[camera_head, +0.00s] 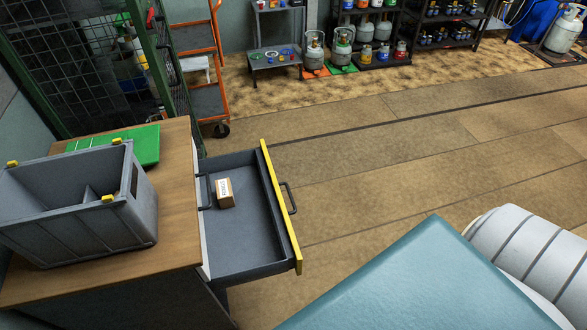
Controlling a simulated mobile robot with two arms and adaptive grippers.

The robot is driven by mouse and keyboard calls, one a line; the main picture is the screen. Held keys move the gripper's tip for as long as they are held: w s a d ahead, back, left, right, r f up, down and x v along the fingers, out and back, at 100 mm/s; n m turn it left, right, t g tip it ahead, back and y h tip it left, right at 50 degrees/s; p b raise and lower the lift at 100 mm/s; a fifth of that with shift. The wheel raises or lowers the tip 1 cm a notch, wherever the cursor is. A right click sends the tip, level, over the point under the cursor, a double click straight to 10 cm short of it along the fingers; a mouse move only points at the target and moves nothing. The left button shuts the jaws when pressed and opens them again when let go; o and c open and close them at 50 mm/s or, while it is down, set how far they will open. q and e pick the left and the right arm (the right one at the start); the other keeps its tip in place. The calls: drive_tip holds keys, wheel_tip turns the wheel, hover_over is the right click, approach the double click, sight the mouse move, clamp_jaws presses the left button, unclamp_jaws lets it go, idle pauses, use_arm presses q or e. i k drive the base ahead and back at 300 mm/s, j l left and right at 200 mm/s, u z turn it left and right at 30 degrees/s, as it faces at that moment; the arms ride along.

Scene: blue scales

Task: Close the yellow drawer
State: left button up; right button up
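The drawer with a yellow front (281,210) is pulled out to the right from a wooden-topped cabinet (178,180). Its dark grey tray is open to view, and a dark handle (290,198) sits on the outer side of the yellow front. A small brown box (225,192) with a white label lies inside the drawer, towards the cabinet side. Neither of my grippers shows in the head view.
A grey bin (80,205) with yellow clips and a green board (142,146) rest on the cabinet top. A teal padded surface (420,285) and a grey-white roll (520,250) fill the lower right. The wooden floor (380,160) right of the drawer is clear. Shelves and gas cylinders (342,48) stand at the back.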

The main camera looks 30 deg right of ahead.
sight(254, 240)
drive_tip(key=k+l, duration=0.1)
drive_tip(key=l, duration=0.45)
drive_tip(key=k+l, duration=0.1)
drive_tip(key=l, duration=0.45)
drive_tip(key=k+l+z, duration=0.1)
drive_tip(key=l, duration=0.45)
